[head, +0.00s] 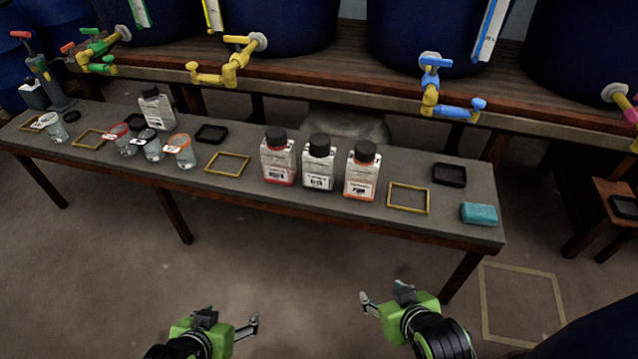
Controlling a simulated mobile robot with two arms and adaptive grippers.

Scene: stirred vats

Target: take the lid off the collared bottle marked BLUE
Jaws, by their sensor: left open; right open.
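Three collared bottles with black lids stand in a row on the bench: a left one (279,163), a middle one (318,168) and a right one (361,178). The left and right ones show reddish or orange colour low down; the middle one looks clear to grey. A fourth black-lidded bottle (157,109) stands farther left at the back. The labels are too small to read, so I cannot tell which is marked BLUE. My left gripper (232,320) and my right gripper (384,294) are open and empty, in front of the bench and apart from all bottles.
Several clear cups, one of them an orange-rimmed cup (180,151), stand on the left of the bench (230,190). Yellow frames (408,210), black trays (449,187) and a teal sponge (479,213) lie on it. Vats with taps (432,100) stand behind. Floor before the bench is clear.

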